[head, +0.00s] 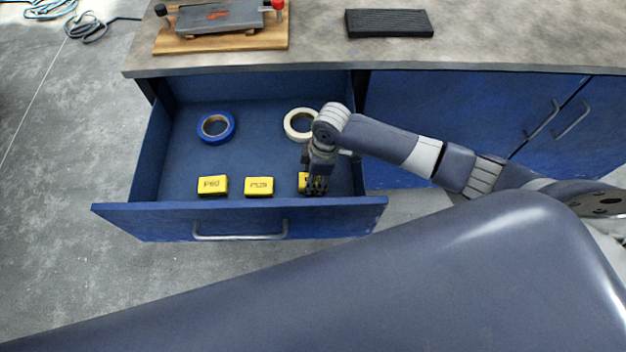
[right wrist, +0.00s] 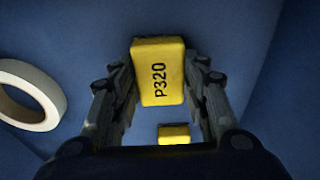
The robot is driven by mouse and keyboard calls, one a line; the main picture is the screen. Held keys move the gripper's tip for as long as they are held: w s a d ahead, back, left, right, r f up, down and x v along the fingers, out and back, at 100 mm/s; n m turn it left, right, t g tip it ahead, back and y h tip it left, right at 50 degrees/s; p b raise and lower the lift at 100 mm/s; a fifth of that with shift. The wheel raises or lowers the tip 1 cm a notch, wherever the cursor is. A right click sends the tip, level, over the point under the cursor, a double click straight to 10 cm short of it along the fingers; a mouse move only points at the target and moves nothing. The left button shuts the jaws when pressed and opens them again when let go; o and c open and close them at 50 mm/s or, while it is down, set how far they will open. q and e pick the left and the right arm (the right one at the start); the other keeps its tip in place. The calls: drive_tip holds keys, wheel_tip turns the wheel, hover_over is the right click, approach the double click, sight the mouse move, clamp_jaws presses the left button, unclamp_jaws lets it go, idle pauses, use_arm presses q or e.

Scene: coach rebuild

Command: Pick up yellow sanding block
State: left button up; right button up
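A yellow sanding block marked P320 (right wrist: 158,75) is between the fingers of my right gripper (right wrist: 159,80), which press close on both its sides with no clear gap. In the head view my right gripper (head: 317,188) points down into the open drawer's right front part and hides much of this block (head: 302,181). Whether the block is clear of the drawer floor is hard to tell. Two more yellow blocks lie to its left, one marked P120 (head: 259,187) and one that seems marked P80 (head: 212,186). My left gripper is not in view.
The blue drawer (head: 130,221) is pulled out, its front wall near the blocks. A blue tape roll (head: 230,134) and a cream tape roll (head: 288,126) lie farther back. The worktop (head: 320,43) overhangs behind, holding a dark block (head: 390,23) and a board-mounted tool (head: 215,17).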

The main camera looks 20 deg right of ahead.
drive_tip(key=shift+c, duration=1.1)
wheel_tip(320, 180, up, 10)
